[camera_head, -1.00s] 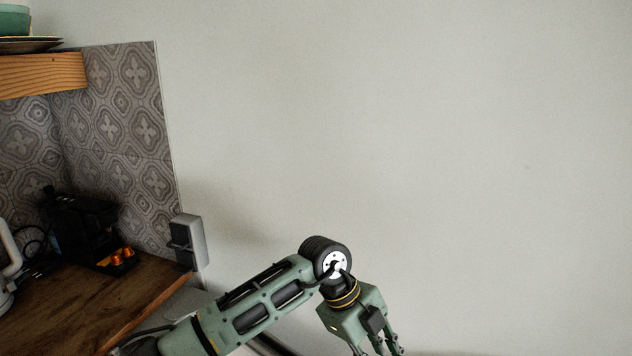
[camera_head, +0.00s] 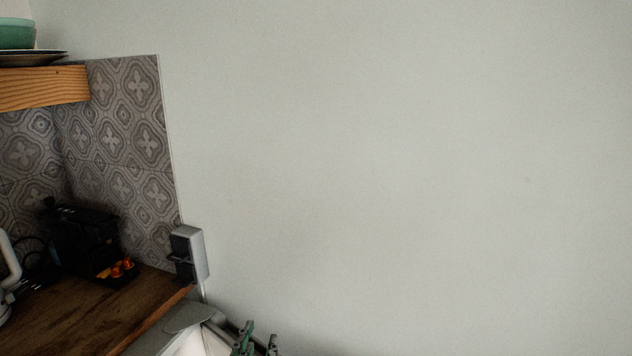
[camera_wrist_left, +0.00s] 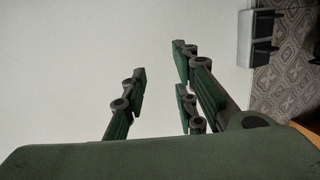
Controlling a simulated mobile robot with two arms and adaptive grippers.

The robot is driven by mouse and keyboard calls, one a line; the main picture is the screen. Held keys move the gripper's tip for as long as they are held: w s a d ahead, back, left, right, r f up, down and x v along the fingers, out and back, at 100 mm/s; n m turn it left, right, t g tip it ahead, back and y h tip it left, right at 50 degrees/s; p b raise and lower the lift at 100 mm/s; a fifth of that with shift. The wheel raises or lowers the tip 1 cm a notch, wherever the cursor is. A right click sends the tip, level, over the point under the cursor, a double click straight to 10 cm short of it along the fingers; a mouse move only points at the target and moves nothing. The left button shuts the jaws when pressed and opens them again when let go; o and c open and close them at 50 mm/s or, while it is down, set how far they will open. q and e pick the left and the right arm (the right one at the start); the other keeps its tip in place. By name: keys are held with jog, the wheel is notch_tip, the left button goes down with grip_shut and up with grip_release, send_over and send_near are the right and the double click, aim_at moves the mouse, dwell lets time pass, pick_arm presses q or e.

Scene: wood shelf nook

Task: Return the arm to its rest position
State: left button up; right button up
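My left gripper (camera_head: 257,343) shows only as green and grey fingertips at the bottom edge of the head view. It hangs low in front of the pale wall, right of the counter's end. In the left wrist view its fingers (camera_wrist_left: 160,78) stand apart with nothing between them, only plain wall behind. The rest of the left arm is out of the head view. My right gripper is in neither view.
A wooden counter (camera_head: 75,320) at the left holds a black coffee machine (camera_head: 90,240). A wooden shelf (camera_head: 40,88) carries a green bowl (camera_head: 17,34). The wall area to the right is clear.

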pick_arm(q)
jog(key=s+a+f+g+y, duration=0.2)
jog(key=s+a+f+g, duration=0.55)
jog(key=s+f, duration=0.5)
jog(key=s+a+f+g, duration=0.1)
jog(key=s+f+g, duration=0.25)
jog(key=s, duration=0.45)
jog(key=s+a+f+g, duration=0.15)
jog(key=s+f, duration=0.25)
jog(key=s, duration=0.5)
notch_tip(320, 180, down, 27)
jog(key=s+g, duration=0.2)
jog(key=s+a+f+m+g, duration=0.1)
jog(key=s+a+f, duration=0.1)
jog(key=s+f, duration=1.2)
jog(key=shift+s+a+f+h, duration=0.3)
jog(key=shift+s+a, duration=0.05)
jog(key=shift+s, duration=0.85)
